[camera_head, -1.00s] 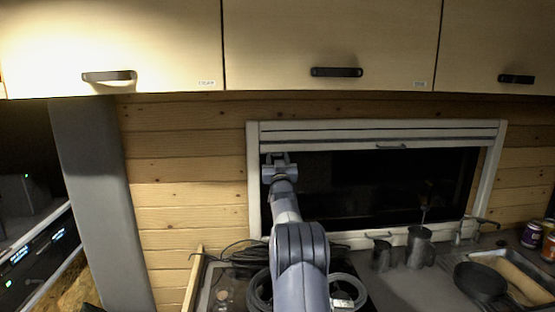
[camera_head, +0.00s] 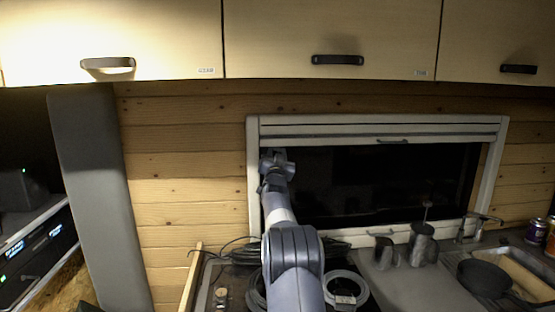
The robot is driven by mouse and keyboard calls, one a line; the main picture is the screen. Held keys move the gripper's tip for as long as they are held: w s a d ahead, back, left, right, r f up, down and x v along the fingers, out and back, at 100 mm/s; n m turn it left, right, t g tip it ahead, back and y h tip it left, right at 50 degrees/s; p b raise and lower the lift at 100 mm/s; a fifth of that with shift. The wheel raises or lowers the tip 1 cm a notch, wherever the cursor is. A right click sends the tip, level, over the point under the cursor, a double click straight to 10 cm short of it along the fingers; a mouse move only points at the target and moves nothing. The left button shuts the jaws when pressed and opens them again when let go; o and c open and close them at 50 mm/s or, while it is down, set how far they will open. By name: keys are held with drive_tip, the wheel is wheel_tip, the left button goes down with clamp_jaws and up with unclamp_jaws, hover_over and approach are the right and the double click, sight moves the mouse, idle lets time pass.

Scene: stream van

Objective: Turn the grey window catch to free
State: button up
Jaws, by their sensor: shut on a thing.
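My gripper (camera_head: 273,158) is at the left side of the window (camera_head: 378,186), close to the upper left corner of its pale frame. My arm reaches up to it from the bottom of the view. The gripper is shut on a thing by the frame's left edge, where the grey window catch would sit. The catch itself is hidden behind the gripper and wrist, so I cannot tell which way it points. The window looks dark, with a partly lowered blind (camera_head: 410,130) along its top.
Overhead cupboards (camera_head: 330,30) with handles run above the window. Below are coiled cables (camera_head: 256,290), metal jugs (camera_head: 422,243), a dark pan (camera_head: 483,278) and a sink (camera_head: 527,272). A grey pillar (camera_head: 100,190) stands at left. A wooden strip (camera_head: 191,280) stands left of the cables.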

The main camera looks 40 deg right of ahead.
drive_tip(key=shift+m+h, duration=0.3)
drive_tip(key=shift+m, duration=0.3)
drive_tip(key=o, duration=1)
drive_tip(key=b+v, duration=0.5)
drive_tip(key=v, duration=0.5)
drive_tip(key=shift+s+a, duration=0.3)
drive_tip(key=shift+s, duration=0.05)
drive_tip(key=shift+c, duration=0.3)
